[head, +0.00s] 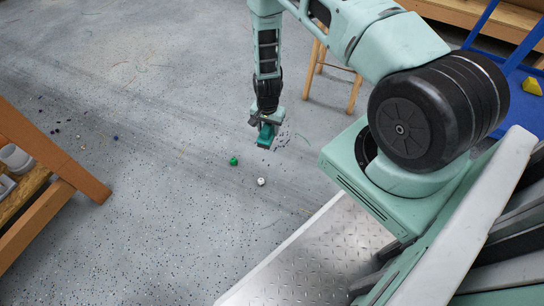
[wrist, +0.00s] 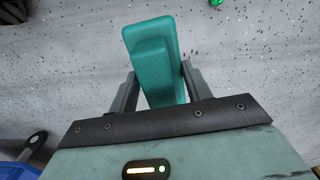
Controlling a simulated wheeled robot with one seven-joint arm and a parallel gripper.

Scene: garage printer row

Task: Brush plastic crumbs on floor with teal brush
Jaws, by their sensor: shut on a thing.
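My gripper (head: 267,121) points down over the open floor and is shut on the teal brush (head: 266,136). In the wrist view the brush (wrist: 153,60) is a teal block between the two dark fingers, and its underside is hidden. I cannot tell whether the brush touches the floor. Small dark plastic crumbs (head: 283,140) lie close to the right of the brush. A green piece (head: 233,161) and a white piece (head: 261,182) lie on the floor below it in the picture. More dark crumbs (head: 56,131) are scattered at the left.
An orange-brown wooden frame (head: 75,178) with a shelf stands at the left. A wooden stool (head: 355,92) is behind my arm. A blue rack (head: 510,62) with a yellow piece (head: 532,86) is at the upper right. The grey speckled floor (head: 160,200) between them is mostly clear.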

